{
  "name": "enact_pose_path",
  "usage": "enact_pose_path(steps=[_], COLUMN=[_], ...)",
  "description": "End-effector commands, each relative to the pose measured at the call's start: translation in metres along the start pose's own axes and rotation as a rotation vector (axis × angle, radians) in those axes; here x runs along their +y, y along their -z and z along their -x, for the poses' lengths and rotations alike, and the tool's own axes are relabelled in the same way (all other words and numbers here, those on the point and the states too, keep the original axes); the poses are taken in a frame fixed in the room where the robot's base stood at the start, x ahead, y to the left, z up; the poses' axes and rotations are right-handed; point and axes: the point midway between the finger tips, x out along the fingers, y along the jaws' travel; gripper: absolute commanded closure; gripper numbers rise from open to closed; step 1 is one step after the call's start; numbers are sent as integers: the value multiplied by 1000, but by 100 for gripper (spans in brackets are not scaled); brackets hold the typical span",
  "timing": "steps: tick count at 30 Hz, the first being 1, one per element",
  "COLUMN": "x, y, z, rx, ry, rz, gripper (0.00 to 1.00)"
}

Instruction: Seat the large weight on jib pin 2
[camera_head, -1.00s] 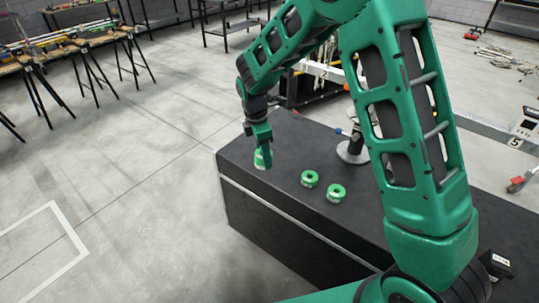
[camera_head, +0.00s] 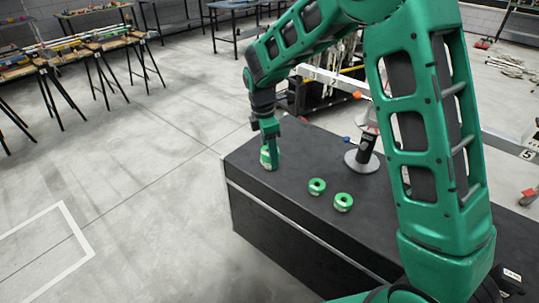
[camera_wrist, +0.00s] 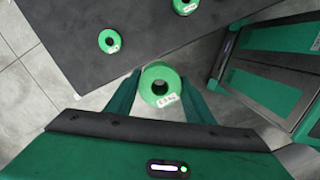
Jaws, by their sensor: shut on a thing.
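My gripper (camera_head: 269,138) is shut on a green ring-shaped weight (camera_head: 269,158) with a pale label, near the far left corner of the black bench. In the wrist view the weight (camera_wrist: 160,88) sits between the two fingers, its centre hole facing the camera. Its label is too small to read surely. Two other green ring weights lie on the bench, one left (camera_head: 317,186) and one right (camera_head: 343,202). A pale jib beam (camera_head: 330,78) runs behind my arm; its far right end shows the number 5. I cannot make out pin 2.
The black bench top (camera_head: 300,235) is clear in front of the rings. A round-based stand (camera_head: 364,158) with a dark post rises from it, near my arm. Green panels (camera_wrist: 265,75) show at the right in the wrist view. Open floor lies left of the bench.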

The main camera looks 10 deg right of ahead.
Motion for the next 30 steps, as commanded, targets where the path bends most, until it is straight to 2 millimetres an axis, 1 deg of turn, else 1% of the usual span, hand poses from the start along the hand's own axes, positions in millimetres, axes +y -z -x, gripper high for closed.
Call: enact_pose_path(steps=[18, 24, 30], x=[1, 1, 1], y=[-4, -4, -4], z=[28, 33, 33], rx=[0, 0, 0], ry=[-2, -2, -2], rz=[-1, -1, -1], gripper=[84, 84, 84])
